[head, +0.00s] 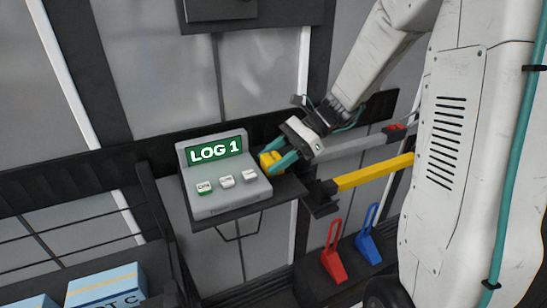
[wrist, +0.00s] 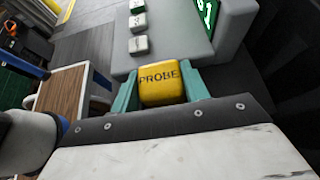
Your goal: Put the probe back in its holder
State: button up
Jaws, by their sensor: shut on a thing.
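The yellow probe (wrist: 161,83), marked PROBE, is held between the teal fingers of my gripper (head: 278,160). In the head view the probe (head: 269,159) is at the right side of the grey logger box (head: 228,197), whose green screen (head: 215,149) reads LOG 1. In the wrist view the gripper (wrist: 159,91) is shut on the probe's two sides, right by the box (wrist: 180,45). I cannot tell whether the probe touches the box or sits in a holder; its far end and any holder are hidden.
The box stands on a dark shelf (head: 283,189) on the door. A yellow bar (head: 375,172) sticks out to the right. Red (head: 333,255) and blue (head: 368,240) handled wedges stand below. A blue-and-white carton (head: 105,287) is at the lower left.

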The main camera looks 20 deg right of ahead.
jog(key=o, duration=1.2)
jog(key=shift+f, duration=0.1)
jog(key=shift+c, duration=0.2)
jog(key=shift+r, duration=0.2)
jog(key=v, duration=1.1)
jog(key=s+a+n+h, duration=0.3)
jog(key=s+n+h, duration=0.3)
jog(key=s+n, duration=0.3)
jog(key=s+a+r+n+t+h, duration=0.1)
jog(key=s+a+n+h, duration=0.2)
jog(key=s+n+h, duration=0.3)
jog(key=s+n, duration=0.3)
jog(key=s, duration=0.4)
jog(key=shift+a+r, duration=0.35)
